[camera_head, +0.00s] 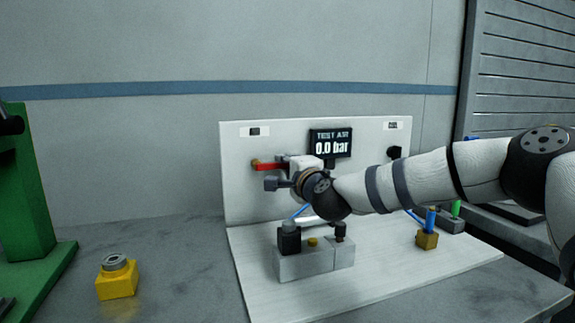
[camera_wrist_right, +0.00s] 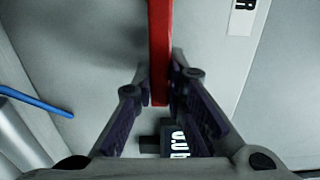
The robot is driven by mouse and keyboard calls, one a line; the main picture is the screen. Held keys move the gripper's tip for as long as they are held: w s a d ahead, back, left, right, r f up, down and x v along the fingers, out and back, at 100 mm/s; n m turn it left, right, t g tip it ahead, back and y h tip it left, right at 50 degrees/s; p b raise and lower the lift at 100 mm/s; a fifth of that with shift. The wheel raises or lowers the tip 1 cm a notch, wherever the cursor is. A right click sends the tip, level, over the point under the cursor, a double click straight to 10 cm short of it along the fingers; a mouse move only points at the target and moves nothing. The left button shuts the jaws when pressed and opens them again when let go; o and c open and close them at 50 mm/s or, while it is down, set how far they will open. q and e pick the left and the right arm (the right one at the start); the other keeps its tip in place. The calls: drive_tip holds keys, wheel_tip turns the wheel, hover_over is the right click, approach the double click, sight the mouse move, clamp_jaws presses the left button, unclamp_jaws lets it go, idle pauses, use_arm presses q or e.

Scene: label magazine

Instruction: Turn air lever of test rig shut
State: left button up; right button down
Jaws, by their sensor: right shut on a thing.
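The red air lever (camera_head: 269,166) lies about level on the upright white panel of the test rig (camera_head: 375,127), with a brass fitting (camera_head: 255,163) at its left end. My right gripper (camera_head: 285,166) is at the lever's right part, and the arm comes in from the right. In the right wrist view the lever (camera_wrist_right: 160,40) runs between the two fingers of my right gripper (camera_wrist_right: 160,80), which is shut on it. The display (camera_head: 331,143) reads TEST AIR 0.0 bar. My left gripper is not in view.
A grey block fixture (camera_head: 303,264) stands on the rig's white base (camera_head: 400,275). A brass fitting with a blue top (camera_head: 427,240) stands to its right. A yellow block (camera_head: 117,285) and a green machine (camera_head: 27,190) are at the left. Bench between them and the rig is clear.

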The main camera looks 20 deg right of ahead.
drive_tip(key=shift+a, duration=0.1)
idle(0.3)
drive_tip(key=c, duration=1.6)
unclamp_jaws()
drive_tip(key=shift+w+f, duration=0.1)
drive_tip(key=s, duration=1.2)
drive_tip(key=shift+a, duration=0.35)
